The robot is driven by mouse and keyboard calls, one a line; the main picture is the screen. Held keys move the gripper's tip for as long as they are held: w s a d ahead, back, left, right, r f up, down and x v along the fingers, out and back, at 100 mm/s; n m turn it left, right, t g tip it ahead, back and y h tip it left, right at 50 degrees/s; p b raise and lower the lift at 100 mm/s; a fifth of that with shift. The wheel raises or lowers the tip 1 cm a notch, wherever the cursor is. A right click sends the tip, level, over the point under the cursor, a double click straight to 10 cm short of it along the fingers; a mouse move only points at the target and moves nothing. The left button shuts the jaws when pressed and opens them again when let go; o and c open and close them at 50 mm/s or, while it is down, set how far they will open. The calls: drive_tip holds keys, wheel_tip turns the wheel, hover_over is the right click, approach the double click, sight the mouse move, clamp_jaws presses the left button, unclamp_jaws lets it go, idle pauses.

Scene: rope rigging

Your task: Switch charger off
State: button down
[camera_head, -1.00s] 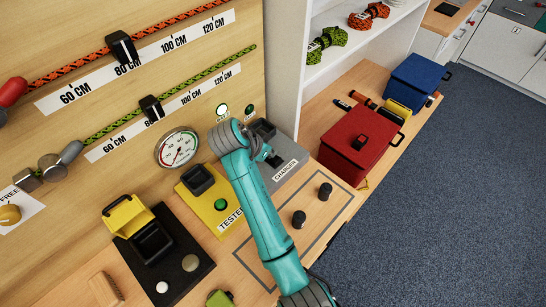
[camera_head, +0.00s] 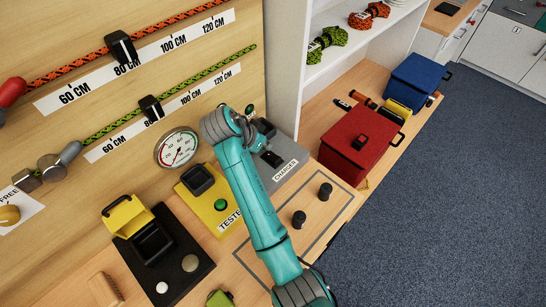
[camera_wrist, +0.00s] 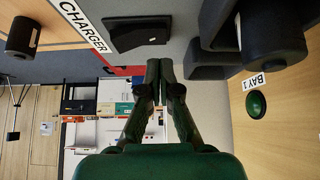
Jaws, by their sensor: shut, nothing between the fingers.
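The charger (camera_head: 285,172) is a grey box with a white CHARGER label, on the bench behind my arm in the head view. Its dark switch (camera_head: 271,158) shows just right of my wrist. In the wrist view the black rocker switch (camera_wrist: 138,34) sits beside the CHARGER label (camera_wrist: 84,24), up and left of my fingertips. My gripper (camera_wrist: 166,64) is shut and empty, apart from the switch in the picture; the exact gap cannot be told. In the head view my gripper is mostly hidden by my wrist. A black cradle (camera_wrist: 258,38) is at the upper right.
A green lamp (camera_wrist: 256,104) by the BAY 1 label is on the wooden backboard. Left of the charger stands the yellow tester (camera_head: 207,205). Black knobs (camera_head: 300,220) stand on the bench in front. A red box (camera_head: 355,145) and shelving are to the right.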

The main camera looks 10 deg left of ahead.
drive_tip(key=shift+w+a+r, duration=0.2)
drive_tip(key=shift+a+r, duration=0.1)
drive_tip(key=shift+r, duration=0.3)
drive_tip(key=shift+w+a+r, duration=0.2)
drive_tip(key=shift+a+r, duration=0.05)
drive_tip(key=shift+r, duration=0.35)
